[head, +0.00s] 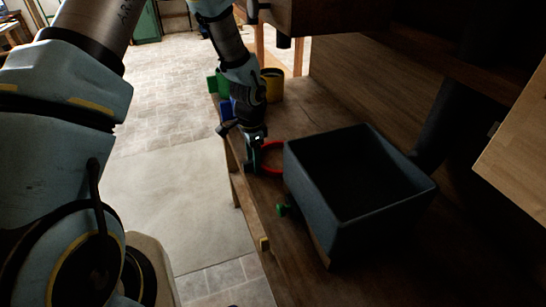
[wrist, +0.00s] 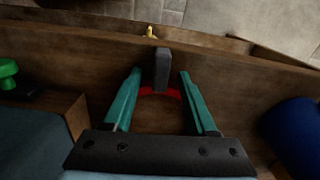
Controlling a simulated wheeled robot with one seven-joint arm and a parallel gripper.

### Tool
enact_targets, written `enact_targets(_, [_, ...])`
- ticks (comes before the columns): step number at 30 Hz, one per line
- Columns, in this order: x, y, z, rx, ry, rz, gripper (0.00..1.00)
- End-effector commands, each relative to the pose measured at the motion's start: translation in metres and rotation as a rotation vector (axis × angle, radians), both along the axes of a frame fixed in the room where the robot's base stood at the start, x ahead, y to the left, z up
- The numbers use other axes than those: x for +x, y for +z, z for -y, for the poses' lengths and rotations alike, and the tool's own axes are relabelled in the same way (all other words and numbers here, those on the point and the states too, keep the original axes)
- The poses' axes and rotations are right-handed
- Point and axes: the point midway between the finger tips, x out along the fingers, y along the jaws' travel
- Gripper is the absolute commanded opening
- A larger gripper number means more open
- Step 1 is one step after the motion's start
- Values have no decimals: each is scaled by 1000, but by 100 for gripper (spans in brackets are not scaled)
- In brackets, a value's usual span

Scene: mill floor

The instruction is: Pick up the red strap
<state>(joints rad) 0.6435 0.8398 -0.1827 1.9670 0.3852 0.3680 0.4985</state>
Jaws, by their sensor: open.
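The red strap (head: 272,158) lies on the wooden workbench (head: 262,205), curved like a loop, left of the dark bin. Part of it is hidden behind my gripper (head: 254,168) in the head view. In the wrist view my gripper (wrist: 160,72) is open, with its two teal fingers spread apart. A curved piece of the red strap (wrist: 172,93) shows between the fingers, beside a dark grey block (wrist: 162,68). I cannot tell whether that block belongs to the strap. Neither finger is visibly clamped on the strap.
A large dark blue-grey bin (head: 410,215) stands right beside the strap. A small green object (head: 282,210) is near its left side. Beyond my gripper are a yellow container (head: 272,85), a green item (head: 218,84) and a blue one, also seen in the wrist view (wrist: 296,130). The bench edge runs along the left.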

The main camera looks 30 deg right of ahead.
Motion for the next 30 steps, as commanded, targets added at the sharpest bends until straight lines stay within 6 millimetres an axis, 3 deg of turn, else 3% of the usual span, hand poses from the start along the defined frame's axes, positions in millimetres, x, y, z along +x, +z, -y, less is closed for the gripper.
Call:
enact_targets(6, [0, -1, 0, 0, 0, 0, 56])
enact_targets(21, [0, 0, 0, 0, 0, 0, 0])
enact_targets(30, [0, 0, 0, 0, 0, 0, 0])
